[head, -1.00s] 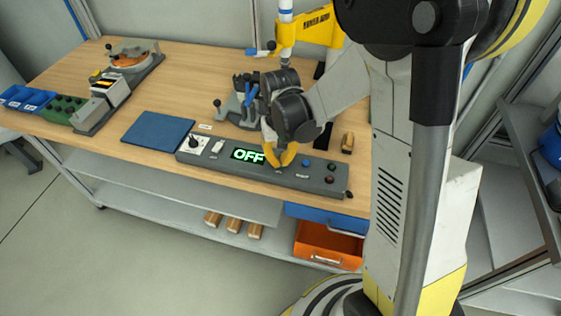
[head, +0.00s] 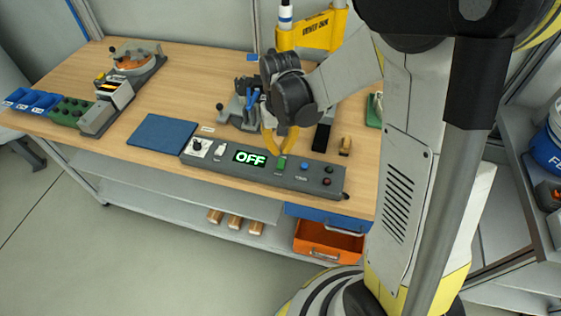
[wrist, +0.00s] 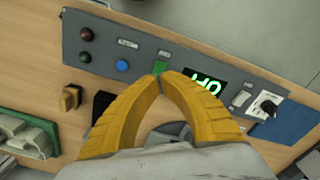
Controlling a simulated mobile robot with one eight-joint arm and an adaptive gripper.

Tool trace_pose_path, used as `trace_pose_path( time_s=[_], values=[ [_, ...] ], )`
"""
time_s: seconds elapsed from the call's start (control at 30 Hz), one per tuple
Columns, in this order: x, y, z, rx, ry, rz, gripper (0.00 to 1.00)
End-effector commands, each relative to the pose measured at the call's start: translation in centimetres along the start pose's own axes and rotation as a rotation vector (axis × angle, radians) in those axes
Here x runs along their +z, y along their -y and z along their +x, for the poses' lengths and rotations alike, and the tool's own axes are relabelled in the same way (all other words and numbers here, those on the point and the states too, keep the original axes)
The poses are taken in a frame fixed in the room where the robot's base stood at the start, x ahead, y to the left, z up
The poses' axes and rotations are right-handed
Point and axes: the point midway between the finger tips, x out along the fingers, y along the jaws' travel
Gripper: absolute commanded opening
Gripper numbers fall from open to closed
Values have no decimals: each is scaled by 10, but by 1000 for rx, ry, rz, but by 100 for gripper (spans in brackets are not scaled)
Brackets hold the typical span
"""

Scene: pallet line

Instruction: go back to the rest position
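My gripper (head: 273,153) is at the end of my arm, just above and behind the grey control panel (head: 210,167) on the workbench. Its yellow fingers meet at the tips in the wrist view (wrist: 161,74), with nothing seen between them. A green switch (head: 282,164) on the panel lies close to the fingertips. It also shows just past the tips in the wrist view (wrist: 160,67). The panel's display (head: 250,158) reads OFF in green. No marker of the rest position shows.
A blue mat (head: 161,133) lies left of the panel. A grey fixture with blue-handled tools (head: 243,104) stands close behind my gripper. A small wooden block (head: 345,145) is to the right. An orange bin (head: 329,240) hangs below the bench. Bare wood lies behind the mat.

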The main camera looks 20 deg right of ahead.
Motion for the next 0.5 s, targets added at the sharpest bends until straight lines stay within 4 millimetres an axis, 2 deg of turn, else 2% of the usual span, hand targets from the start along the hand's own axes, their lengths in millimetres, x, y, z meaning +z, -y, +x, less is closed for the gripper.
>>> trace_pose_path(
  time_s=[0.37,0.5],
  values=[
    [0,0,1,0,0,0,0],
    [4,0,-9,-3,-24,-4,0]
  ],
)
